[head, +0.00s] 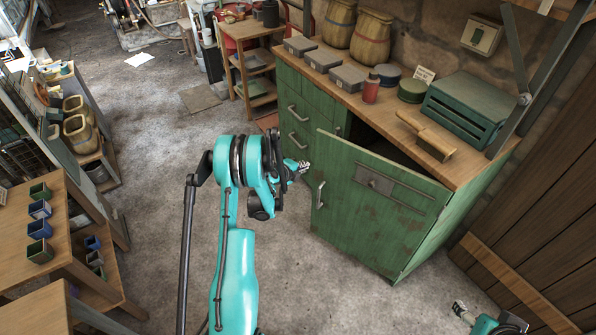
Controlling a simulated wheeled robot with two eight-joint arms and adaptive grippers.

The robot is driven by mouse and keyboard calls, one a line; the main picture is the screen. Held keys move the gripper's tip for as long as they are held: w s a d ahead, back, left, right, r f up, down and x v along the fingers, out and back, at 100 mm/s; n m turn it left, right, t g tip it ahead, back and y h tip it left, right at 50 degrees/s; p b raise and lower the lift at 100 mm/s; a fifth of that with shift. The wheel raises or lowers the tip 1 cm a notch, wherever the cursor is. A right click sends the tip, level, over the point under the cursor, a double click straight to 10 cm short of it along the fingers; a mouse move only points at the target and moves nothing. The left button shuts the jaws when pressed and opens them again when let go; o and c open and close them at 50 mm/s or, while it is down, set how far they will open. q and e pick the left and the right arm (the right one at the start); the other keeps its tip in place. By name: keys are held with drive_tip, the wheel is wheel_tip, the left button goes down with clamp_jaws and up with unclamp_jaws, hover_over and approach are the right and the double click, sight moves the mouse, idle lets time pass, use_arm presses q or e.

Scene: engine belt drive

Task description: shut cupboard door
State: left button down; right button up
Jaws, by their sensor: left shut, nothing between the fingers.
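The green cupboard door (365,215) stands ajar on the right side of the head view. Its free left edge is swung out from the green cupboard (455,225), and a dark gap shows above and behind it. A metal handle (320,195) sits near that free edge. My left gripper (306,167) is shut and empty, just left of the door's upper free corner. In this view it appears apart from the door. My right gripper (458,308) is low at the bottom right, away from the door; its fingers are too small to judge.
The wooden cupboard top (345,100) carries grey boxes, woven baskets, tins, a wooden brush (425,135) and a green slatted box (470,110). A shelf with small pots (40,228) stands at left. The concrete floor (160,160) between is mostly clear.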

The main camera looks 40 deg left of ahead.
sight(316, 158)
use_arm(q)
drive_tip(key=x, duration=0.1)
drive_tip(key=b+x, duration=0.1)
drive_tip(key=x, duration=0.1)
drive_tip(key=r+x, duration=0.1)
drive_tip(key=shift+w+f, duration=0.15)
drive_tip(key=shift+w, duration=0.3)
drive_tip(key=shift+w+b, duration=0.4)
drive_tip(key=shift+w, duration=0.35)
use_arm(e)
drive_tip(key=shift+f, duration=1.1)
